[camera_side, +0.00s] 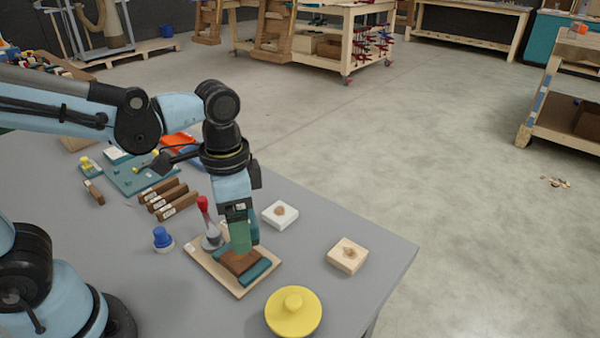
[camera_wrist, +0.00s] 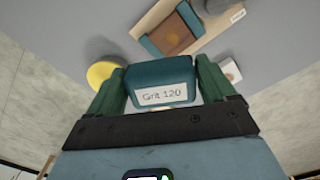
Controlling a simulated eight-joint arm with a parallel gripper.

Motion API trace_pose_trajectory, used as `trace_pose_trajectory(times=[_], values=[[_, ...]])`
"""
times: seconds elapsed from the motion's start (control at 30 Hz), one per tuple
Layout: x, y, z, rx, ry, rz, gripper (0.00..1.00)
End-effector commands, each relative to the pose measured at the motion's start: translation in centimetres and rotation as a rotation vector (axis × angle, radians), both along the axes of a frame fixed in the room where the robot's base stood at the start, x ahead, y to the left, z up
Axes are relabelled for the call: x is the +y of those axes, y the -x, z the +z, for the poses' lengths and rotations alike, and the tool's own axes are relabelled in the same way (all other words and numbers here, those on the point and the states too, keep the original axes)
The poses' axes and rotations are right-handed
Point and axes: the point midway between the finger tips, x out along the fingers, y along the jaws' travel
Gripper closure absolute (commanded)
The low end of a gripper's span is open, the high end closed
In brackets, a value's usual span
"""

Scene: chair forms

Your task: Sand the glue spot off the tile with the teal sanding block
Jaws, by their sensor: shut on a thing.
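My gripper (camera_side: 240,245) has green fingers, and in the wrist view they are shut on the teal sanding block (camera_wrist: 162,78), labelled "Grit 120". In the side view the fingers are over a wooden board (camera_side: 212,271) and largely hide the block. On the board is a brown tile (camera_side: 238,263) between teal strips. The tile also shows in the wrist view (camera_wrist: 172,35), with a faint lighter patch near its middle. A white tile (camera_side: 271,220) and a pale wood tile (camera_side: 340,262), each with a tan spot, lie right of the board. I cannot tell whether the block touches anything.
A red-handled clamp (camera_side: 204,210) stands on the board, close left of my gripper. A yellow knobbed disc (camera_side: 293,315) lies in front, and a blue-topped knob (camera_side: 162,238) to the left. Brown bars (camera_side: 167,198) and a teal tray (camera_side: 135,180) lie farther back. The table's right side is mostly clear.

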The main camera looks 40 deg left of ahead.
Motion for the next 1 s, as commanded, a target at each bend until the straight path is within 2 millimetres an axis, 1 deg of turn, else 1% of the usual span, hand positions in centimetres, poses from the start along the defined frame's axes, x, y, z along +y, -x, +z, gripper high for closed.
trace_pose_trajectory(times=[0.1, 0.2, 0.3, 0.43, 0.57, 1.0], values=[[0.0, 0.0, -0.1, 0.000, 0.000, -0.132, 0.45], [0.0, 0.0, -0.1, 0.000, 0.000, -0.205, 0.45], [0.0, 0.0, -0.2, 0.000, 0.000, -0.243, 0.45], [0.0, 0.0, -0.6, 0.000, 0.000, -0.252, 0.45], [0.0, 0.0, -1.5, 0.000, 0.000, -0.251, 0.45], [0.0, 0.0, -5.5, 0.000, 0.000, -0.249, 0.45]])
